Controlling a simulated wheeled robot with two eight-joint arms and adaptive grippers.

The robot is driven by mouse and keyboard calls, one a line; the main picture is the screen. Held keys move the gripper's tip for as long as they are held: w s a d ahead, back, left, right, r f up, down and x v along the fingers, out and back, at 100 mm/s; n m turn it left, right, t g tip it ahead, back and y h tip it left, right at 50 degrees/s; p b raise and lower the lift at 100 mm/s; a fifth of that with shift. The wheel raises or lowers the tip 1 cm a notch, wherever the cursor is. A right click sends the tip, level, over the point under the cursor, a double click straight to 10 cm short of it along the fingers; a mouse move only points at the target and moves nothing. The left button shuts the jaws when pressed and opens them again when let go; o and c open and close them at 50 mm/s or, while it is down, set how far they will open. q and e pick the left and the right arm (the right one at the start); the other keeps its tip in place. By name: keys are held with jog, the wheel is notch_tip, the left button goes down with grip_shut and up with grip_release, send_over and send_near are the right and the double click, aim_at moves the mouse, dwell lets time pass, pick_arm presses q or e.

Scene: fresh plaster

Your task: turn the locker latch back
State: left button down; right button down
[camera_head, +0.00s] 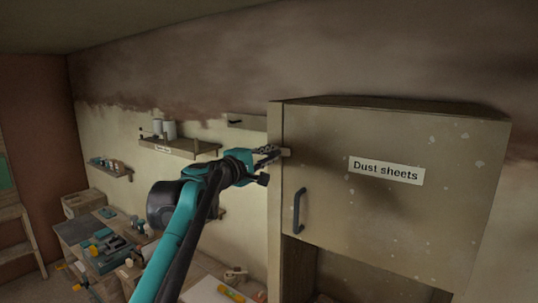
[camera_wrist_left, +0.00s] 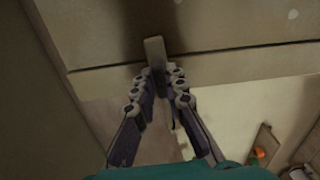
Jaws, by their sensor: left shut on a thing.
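The locker (camera_head: 420,225) is a beige, paint-specked cupboard labelled "Dust sheets" on the right of the head view. Its latch (camera_head: 285,153) is a small pale bar at the upper left edge of the door front. My left gripper (camera_head: 270,153) reaches it from the left, its fingers closed on the latch. In the left wrist view the latch (camera_wrist_left: 153,50) stands out between the fingertips (camera_wrist_left: 158,78), its end lying over the locker's face. The fingers hide part of it. The door looks closed. My right gripper is not in view.
A dark door handle (camera_head: 299,211) sits below the latch. Wall shelves (camera_head: 185,147) with tins are behind my left arm. A cluttered workbench (camera_head: 75,232) stands at the lower left, beside a wooden stepladder (camera_head: 15,240). The locker's lower part is an open recess.

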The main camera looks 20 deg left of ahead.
pick_arm(q)
jog(key=shift+f+m, duration=0.1)
jog(key=shift+m, duration=0.4)
jog(key=c, duration=1.6)
grip_release()
jog(key=shift+o, duration=0.2)
jog(key=v, duration=1.2)
jog(key=shift+d, duration=0.1)
